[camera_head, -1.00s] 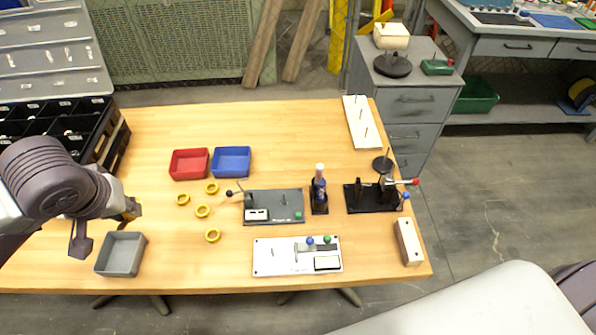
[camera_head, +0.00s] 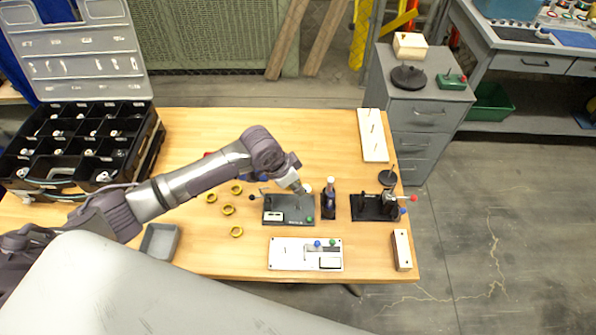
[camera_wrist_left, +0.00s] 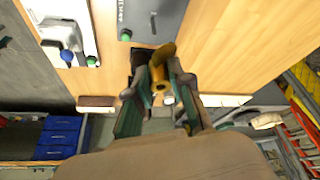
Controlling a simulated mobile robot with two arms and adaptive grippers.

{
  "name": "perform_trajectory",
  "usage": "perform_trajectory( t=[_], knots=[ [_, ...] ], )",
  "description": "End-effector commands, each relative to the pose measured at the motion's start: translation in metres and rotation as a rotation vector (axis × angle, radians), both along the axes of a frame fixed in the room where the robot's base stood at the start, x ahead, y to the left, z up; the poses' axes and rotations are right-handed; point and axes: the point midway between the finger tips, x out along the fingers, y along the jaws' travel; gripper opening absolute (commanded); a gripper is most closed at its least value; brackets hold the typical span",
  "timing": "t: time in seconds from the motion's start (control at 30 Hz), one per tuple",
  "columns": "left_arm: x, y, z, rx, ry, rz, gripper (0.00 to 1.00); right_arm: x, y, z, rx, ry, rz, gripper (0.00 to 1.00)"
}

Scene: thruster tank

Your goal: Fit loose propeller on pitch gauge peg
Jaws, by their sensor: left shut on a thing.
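My left gripper (camera_head: 301,189) hangs over the back right of a dark grey plate (camera_head: 290,217) with a small white panel and a green knob. In the left wrist view, the gripper (camera_wrist_left: 158,95) is shut on a gold-coloured propeller (camera_wrist_left: 163,55), held between its two fingers. In the head view I cannot make out the propeller. A white plate (camera_head: 282,263) with a thin upright pin and blue and green knobs lies in front of the grey plate. I cannot tell which plate is the pitch gauge. My right gripper is not in view.
A bottle in a black stand (camera_head: 329,205) is close to the gripper's right. A black fixture (camera_head: 368,208) with red and blue knobs stands beyond it. A white peg board (camera_head: 371,150) lies at the back right. Several yellow rings (camera_head: 228,210) lie left; a grey tray (camera_head: 172,241) is nearby.

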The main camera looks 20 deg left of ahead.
Motion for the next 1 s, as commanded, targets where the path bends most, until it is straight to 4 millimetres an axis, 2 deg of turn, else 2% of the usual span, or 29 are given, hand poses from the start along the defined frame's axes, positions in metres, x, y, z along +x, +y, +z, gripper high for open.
perform_trajectory(
  t=[0.03, 0.17, 0.6, 1.0],
  knots=[
    [-0.001, 0.0, -0.002, -0.001, 0.002, -0.014, 0.0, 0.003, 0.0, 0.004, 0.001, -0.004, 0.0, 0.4],
    [0.0, 0.0, -0.011, -0.001, -0.002, -0.028, 0.0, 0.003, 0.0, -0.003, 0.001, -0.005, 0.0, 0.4],
    [0.0, 0.0, -0.044, 0.0, -0.002, -0.025, 0.0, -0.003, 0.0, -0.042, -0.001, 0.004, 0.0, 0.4],
    [0.0, 0.0, -0.044, 0.0, -0.002, -0.025, 0.0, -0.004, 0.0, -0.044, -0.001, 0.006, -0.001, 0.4]
  ],
)
